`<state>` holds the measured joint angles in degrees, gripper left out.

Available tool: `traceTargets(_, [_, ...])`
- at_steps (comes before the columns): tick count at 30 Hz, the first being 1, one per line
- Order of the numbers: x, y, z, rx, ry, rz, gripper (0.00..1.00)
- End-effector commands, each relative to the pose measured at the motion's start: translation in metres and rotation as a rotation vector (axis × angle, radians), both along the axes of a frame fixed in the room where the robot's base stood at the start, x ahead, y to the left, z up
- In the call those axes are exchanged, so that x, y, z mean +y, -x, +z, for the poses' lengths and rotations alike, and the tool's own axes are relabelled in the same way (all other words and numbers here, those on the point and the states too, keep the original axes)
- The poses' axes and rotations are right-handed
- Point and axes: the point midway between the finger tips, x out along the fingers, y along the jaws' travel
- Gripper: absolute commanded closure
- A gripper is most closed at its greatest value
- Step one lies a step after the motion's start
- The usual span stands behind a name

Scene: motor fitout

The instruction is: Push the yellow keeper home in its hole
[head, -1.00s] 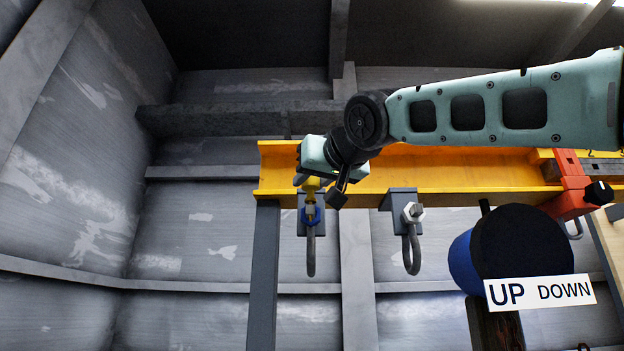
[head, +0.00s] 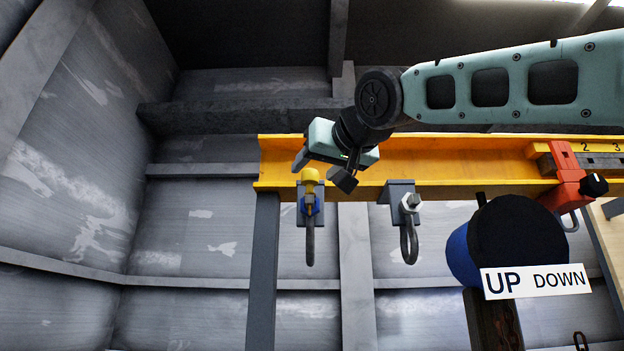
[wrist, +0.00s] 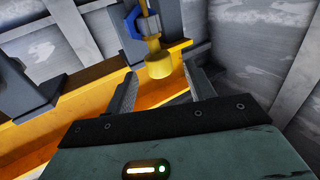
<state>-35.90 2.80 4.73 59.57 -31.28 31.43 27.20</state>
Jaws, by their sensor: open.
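The yellow keeper (head: 310,176) stands upright at the blue fitting (head: 310,205) on the left bracket below the yellow beam. Its knob is up and its shank runs down at the fitting; how deep it sits I cannot tell. In the wrist view the keeper's knob (wrist: 158,63) shows ahead of the jaws, with the blue fitting (wrist: 133,22) beyond. My gripper (head: 322,175) is just above and beside the knob. In the wrist view my gripper (wrist: 158,85) has its two fingers apart, with nothing held between them.
The yellow beam (head: 440,172) runs across behind my gripper. A second bracket with a silver nut (head: 411,202) and hanging hook stands to the right. A red clamp (head: 568,180) sits farther right. A dark round drum (head: 520,245) with an UP DOWN label is at lower right.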

Motion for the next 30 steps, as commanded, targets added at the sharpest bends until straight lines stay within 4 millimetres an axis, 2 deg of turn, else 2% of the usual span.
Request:
traceTargets(1, [-0.005,0.012,-0.004,-0.004,-0.003,0.002,0.46])
traceTargets(9, [-0.033,0.07,-0.004,-0.005,-0.002,0.0,0.46])
traceTargets(15, [-0.05,0.107,-0.003,-0.003,-0.001,0.001,0.46])
traceTargets(21, [-0.059,0.127,-0.002,-0.001,0.0,0.0,0.46])
traceTargets(30, [-0.061,0.131,-0.001,0.0,0.001,0.0,0.46])
